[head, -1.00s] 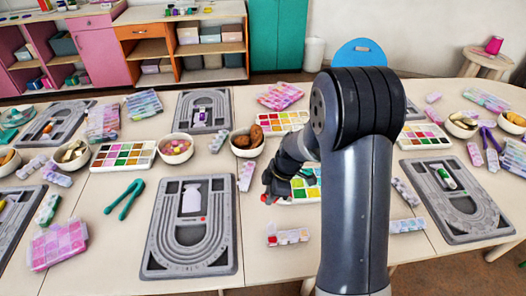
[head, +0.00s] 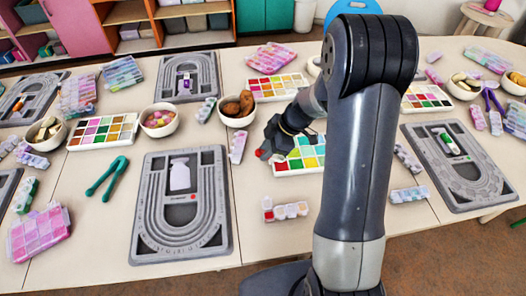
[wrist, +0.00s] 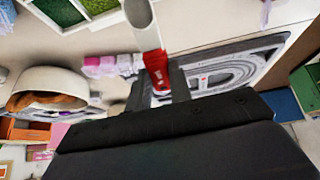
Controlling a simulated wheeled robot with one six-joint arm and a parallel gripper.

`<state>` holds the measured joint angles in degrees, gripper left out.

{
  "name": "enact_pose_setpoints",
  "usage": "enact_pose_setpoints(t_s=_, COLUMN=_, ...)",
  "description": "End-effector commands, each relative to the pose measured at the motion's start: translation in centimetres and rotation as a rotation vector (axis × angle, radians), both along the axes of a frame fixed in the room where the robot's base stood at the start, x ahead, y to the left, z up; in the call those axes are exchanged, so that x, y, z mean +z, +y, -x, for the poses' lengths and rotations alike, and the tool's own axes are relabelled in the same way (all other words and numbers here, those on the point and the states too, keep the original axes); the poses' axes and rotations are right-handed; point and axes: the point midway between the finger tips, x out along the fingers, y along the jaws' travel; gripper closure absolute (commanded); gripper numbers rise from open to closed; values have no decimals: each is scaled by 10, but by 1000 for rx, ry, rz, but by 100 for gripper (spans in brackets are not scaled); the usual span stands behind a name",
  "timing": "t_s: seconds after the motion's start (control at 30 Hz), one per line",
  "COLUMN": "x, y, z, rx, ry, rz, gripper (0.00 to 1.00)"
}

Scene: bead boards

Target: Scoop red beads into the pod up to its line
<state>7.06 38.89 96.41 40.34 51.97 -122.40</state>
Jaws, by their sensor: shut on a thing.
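My gripper (head: 264,150) is at the near left edge of the bead tray in the head view. It is shut on a scoop with a red handle (wrist: 157,68) and a pale, trough-like end (wrist: 140,14); the wrist view shows it between the jaws. Whether beads lie in the scoop cannot be told. The bead tray (head: 281,172) has red, green, yellow and pale compartments and is partly hidden by my arm. A grey bead board (head: 226,240) lies to the left, with a white bottle-shaped piece (head: 180,174) in its recess. I cannot tell whether this is the pod; no fill line is readable.
A strip of small pots (head: 290,211), one with red, lies in front of the tray. A bowl of brown items (head: 238,121) stands behind and left of my gripper. Green tweezers (head: 107,180) lie left of the board. Bare table shows between board and strip.

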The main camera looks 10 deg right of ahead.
Motion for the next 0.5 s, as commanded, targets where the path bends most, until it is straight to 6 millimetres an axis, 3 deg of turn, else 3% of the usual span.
enact_pose_setpoints(t_s=0.2, x=-14, y=-13, z=0, rx=-5, ry=-7, rz=-143, gripper=100)
enact_pose_setpoints(t_s=0.5, x=-30, y=-14, z=0, rx=0, ry=-8, rz=-134, gripper=100)
